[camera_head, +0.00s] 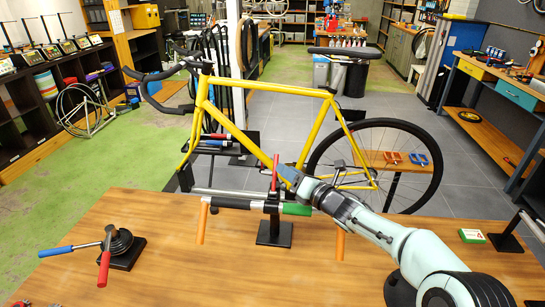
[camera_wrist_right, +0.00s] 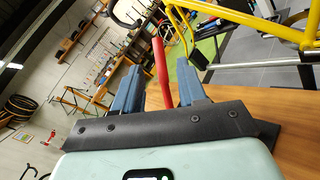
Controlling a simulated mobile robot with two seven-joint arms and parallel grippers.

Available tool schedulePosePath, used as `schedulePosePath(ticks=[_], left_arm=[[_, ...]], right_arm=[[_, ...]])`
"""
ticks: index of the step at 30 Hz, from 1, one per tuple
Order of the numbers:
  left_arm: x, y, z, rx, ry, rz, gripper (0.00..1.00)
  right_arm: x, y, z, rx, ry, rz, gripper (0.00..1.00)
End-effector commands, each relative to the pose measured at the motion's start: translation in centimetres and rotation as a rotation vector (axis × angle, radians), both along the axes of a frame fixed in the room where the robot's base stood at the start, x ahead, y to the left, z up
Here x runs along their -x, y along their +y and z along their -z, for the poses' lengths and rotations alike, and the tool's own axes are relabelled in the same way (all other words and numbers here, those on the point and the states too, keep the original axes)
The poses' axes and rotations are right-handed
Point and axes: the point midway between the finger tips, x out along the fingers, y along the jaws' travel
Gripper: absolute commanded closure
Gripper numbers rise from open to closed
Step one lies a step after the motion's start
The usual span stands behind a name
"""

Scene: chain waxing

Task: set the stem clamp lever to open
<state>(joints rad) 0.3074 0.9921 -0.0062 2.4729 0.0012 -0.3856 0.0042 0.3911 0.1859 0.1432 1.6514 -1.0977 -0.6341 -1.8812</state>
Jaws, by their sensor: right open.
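The red lever (camera_head: 275,172) stands nearly upright on the black clamp stand (camera_head: 273,232) at the middle of the wooden bench. It also shows in the right wrist view (camera_wrist_right: 161,75), between the two blue-grey fingers. My right gripper (camera_head: 281,169) is open, with its fingers at the upper part of the lever. In the wrist view there are gaps beside the lever, and I cannot tell whether either finger touches it. My left gripper is not in view.
A yellow bicycle (camera_head: 235,125) stands just behind the bench. A black round tool with blue and red handles (camera_head: 122,246) sits on the bench at left. A small green box (camera_head: 472,236) lies at right. The bench front is clear.

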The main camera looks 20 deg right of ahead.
Motion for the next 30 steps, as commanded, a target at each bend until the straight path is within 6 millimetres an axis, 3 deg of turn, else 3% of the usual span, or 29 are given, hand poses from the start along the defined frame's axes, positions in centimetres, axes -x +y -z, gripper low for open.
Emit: schedulePosePath(ticks=[3, 10, 15, 24, 26, 28, 30], left_arm=[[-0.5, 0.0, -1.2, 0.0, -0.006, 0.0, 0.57], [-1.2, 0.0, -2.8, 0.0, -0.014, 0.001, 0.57], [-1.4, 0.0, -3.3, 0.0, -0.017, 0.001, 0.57], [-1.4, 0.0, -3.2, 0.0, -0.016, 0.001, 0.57], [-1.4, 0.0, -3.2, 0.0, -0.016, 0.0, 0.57], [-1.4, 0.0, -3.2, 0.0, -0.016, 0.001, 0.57], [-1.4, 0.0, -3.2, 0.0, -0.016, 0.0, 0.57]], right_arm=[[-2.7, 0.8, -0.2, -0.003, -0.001, -0.002, 0.59], [-6.3, 1.7, -0.3, -0.002, -0.001, -0.002, 0.59], [-7.4, 2.0, -0.2, -0.001, -0.002, -0.001, 0.59], [-7.6, 2.0, 0.0, 0.0, -0.001, 0.0, 0.59], [-7.6, 2.0, 0.0, 0.0, -0.001, 0.0, 0.75], [-7.6, 2.0, -0.1, 0.0, -0.001, 0.0, 0.98], [-7.6, 2.0, -0.1, 0.0, -0.001, 0.0, 1.0]])
